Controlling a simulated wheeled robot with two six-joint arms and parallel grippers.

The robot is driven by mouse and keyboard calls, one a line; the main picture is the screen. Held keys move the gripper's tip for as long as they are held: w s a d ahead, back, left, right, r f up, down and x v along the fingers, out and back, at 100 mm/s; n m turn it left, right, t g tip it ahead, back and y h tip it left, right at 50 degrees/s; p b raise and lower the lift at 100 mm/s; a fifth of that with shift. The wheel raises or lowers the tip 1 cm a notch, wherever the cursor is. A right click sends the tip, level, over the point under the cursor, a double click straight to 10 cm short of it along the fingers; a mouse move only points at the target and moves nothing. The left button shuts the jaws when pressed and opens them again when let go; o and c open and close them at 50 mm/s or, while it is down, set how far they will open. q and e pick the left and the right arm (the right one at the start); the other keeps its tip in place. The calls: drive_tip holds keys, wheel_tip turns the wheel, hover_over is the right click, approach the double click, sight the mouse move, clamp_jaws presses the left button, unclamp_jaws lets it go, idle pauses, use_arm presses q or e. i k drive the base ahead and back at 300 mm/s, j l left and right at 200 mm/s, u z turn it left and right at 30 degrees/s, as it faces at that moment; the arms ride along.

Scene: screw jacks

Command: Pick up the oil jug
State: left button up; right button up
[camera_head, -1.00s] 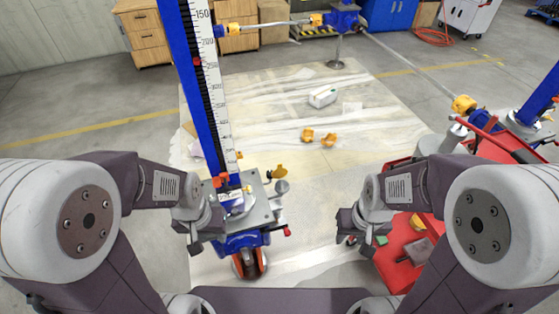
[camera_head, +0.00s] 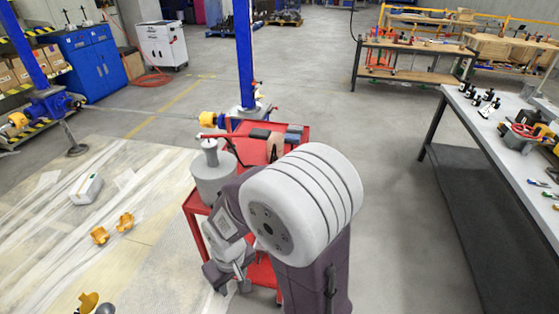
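A grey jug-like can (camera_head: 212,179) with a narrow neck stands upright at the left side of the red cart (camera_head: 191,207); it looks like the oil jug. My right arm crosses in front of the cart and hides much of it. My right gripper (camera_head: 226,283) is below and in front of the can, apart from it, pointing down. Its fingers are too small and partly hidden to tell whether they are open. My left gripper is out of view.
A blue post (camera_head: 244,60) rises behind the cart. A workbench (camera_head: 500,135) with small bottles and tools stands at right. Orange parts (camera_head: 100,235) and a white container (camera_head: 86,188) lie on the floor sheet at left. Floor between cart and workbench is clear.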

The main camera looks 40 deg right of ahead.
sight(277, 138)
drive_tip(key=z, duration=1.55)
drive_tip(key=u, duration=2.1)
drive_tip(key=z, duration=2.1)
drive_tip(key=i+l+u, duration=0.15)
drive_tip(key=l+u, duration=0.3)
drive_tip(key=l, duration=0.45)
drive_tip(key=l+u, duration=0.45)
drive_tip(key=l, duration=0.4)
drive_tip(key=i+l+u, duration=0.4)
drive_tip(key=l, duration=0.2)
drive_tip(key=i+l+u, duration=0.1)
drive_tip(key=l+u, duration=0.25)
drive_tip(key=l, duration=0.25)
drive_tip(key=i+l+u, duration=0.1)
drive_tip(key=l+u, duration=0.3)
drive_tip(key=l, duration=0.3)
drive_tip(key=l+u, duration=0.35)
drive_tip(key=l, duration=0.35)
